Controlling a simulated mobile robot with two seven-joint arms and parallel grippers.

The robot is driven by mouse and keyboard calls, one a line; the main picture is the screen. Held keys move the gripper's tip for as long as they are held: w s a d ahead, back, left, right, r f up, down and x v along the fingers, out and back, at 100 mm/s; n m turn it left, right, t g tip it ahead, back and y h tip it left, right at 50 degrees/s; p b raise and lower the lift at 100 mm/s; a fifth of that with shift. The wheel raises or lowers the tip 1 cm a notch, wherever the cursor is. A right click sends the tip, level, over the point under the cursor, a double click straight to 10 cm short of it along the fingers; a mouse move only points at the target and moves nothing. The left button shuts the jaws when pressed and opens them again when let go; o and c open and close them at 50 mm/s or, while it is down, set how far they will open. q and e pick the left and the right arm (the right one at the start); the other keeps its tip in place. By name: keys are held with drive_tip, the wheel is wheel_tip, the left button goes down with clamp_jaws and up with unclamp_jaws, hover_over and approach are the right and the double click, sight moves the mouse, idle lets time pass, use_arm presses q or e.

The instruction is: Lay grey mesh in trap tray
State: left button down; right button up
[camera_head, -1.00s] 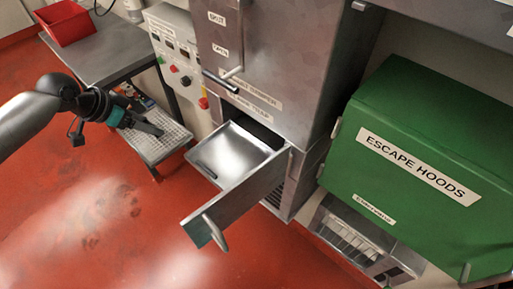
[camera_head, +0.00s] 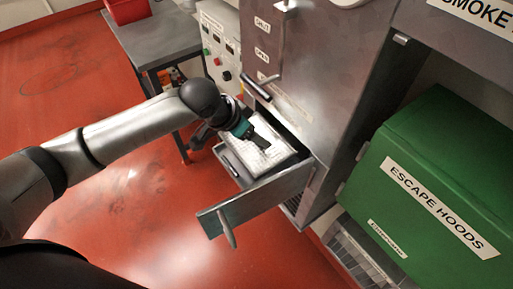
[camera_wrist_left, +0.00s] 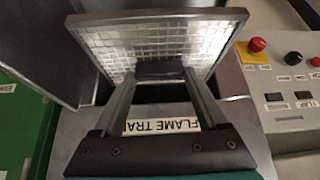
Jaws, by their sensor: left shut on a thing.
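The grey mesh (camera_head: 279,150) is a framed square panel with a light grid. My left gripper (camera_head: 264,148) is shut on it, and the mesh is over the open trap tray (camera_head: 233,164), covering most of the tray's inside. I cannot tell whether the mesh touches the tray floor. In the left wrist view, the mesh (camera_wrist_left: 110,42) is tilted in front of the gripper (camera_wrist_left: 160,80), whose fingers meet a dark block at its near edge. A label reading "FLAME TRA" (camera_wrist_left: 165,125) shows between the fingers. My right gripper is not in view.
The drawer front (camera_head: 262,197) sticks out from the steel cabinet (camera_head: 320,90). A control panel (camera_head: 218,45) and a steel table (camera_head: 160,38) with a red bin (camera_head: 127,8) stand to the left. A green "ESCAPE HOODS" box (camera_head: 430,170) is at right. Red floor is clear in front.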

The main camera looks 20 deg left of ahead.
sight(255, 150)
use_arm(q)
drive_tip(key=f, duration=0.3)
drive_tip(key=shift+d+b, duration=0.3)
drive_tip(key=shift+d, duration=0.05)
drive_tip(key=shift+f, duration=2)
unclamp_jaws()
drive_tip(key=shift+s+a+r, duration=0.15)
drive_tip(key=shift+r, duration=0.15)
drive_tip(key=p+v, duration=0.1)
drive_tip(key=v, duration=1)
drive_tip(key=shift+s+r, duration=0.1)
